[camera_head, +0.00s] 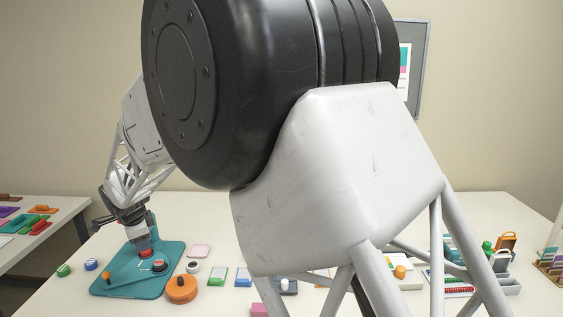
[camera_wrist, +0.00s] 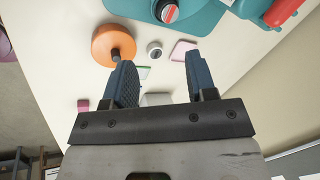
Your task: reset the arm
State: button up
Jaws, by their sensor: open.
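My arm crosses the head view and hides the middle of the table. At its far end my gripper (camera_head: 119,214) is small, above the teal base plate (camera_head: 115,287). In the wrist view my gripper (camera_wrist: 160,80) is open, its two blue fingers apart with nothing held between them. An orange disc (camera_head: 181,290) with a dark stem lies by the teal base; in the wrist view this disc (camera_wrist: 111,42) is beyond the left finger. The teal base also shows in the wrist view (camera_wrist: 205,20).
On the white table (camera_head: 218,222) are a white-and-black round piece (camera_head: 193,267), a pink pad (camera_head: 201,251), green and blue pieces at the left, and several small blocks. A grey tray (camera_head: 492,265) with coloured items is at the right. A second table (camera_head: 62,215) stands at the left.

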jog(key=s+d+r+n, duration=0.2)
jog(key=s+d+r, duration=0.15)
jog(key=d, duration=0.95)
jog(key=s+d+r+n+h, duration=0.1)
jog(key=s+d+r, duration=0.25)
jog(key=d, duration=0.85)
jog(key=s+d+r+n, duration=0.2)
jog(key=d+r, duration=0.3)
jog(key=d, duration=0.8)
jog(key=s+d+f+n, duration=0.1)
jog(key=s+d+n, duration=0.2)
jog(key=s+d, duration=0.8)
jog(key=s+d+f+n+g, duration=0.1)
jog(key=s+d+f+n, duration=0.1)
jog(key=s+d, duration=0.9)
jog(key=s, duration=0.4)
jog(key=shift+s+f+n+h, duration=0.3)
jog(key=shift+n, duration=0.1)
